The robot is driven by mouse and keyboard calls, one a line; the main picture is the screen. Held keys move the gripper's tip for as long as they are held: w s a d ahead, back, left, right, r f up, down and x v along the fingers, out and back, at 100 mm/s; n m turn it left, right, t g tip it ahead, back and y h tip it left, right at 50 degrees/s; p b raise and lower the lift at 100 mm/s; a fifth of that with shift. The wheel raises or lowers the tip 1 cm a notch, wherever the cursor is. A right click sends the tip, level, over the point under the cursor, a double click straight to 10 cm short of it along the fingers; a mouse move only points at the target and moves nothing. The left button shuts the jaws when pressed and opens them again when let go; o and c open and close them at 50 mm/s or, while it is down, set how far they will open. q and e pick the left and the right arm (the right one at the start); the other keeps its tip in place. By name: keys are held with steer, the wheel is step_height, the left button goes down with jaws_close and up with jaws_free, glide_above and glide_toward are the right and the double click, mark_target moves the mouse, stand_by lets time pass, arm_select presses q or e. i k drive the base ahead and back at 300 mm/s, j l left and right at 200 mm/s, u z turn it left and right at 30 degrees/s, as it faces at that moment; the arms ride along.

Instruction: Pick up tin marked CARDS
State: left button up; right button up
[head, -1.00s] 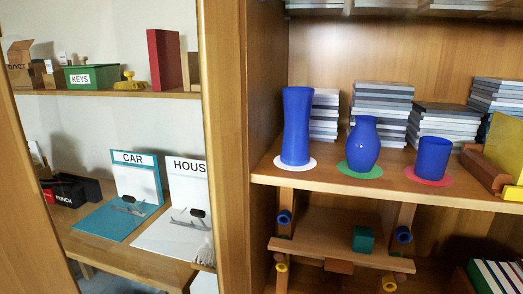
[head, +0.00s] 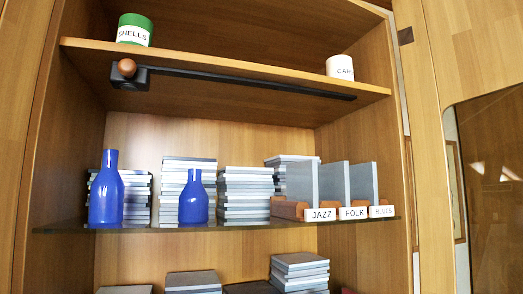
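A green tin marked SHELLS (head: 134,30) stands on the same shelf near the left end. Neither of my grippers shows in the head view.
A black rail with a round brown knob (head: 127,68) runs under the front of the top shelf (head: 230,64). The glass shelf below (head: 250,225) holds two blue bottles (head: 106,195), stacks of grey cases (head: 246,192) and dividers labelled JAZZ (head: 321,214), FOLK and another. The top shelf is clear between the tins.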

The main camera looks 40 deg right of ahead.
mark_target(340, 66)
steer(key=z, duration=1.65)
steer(key=l+u, duration=0.1)
steer(key=l, duration=0.25)
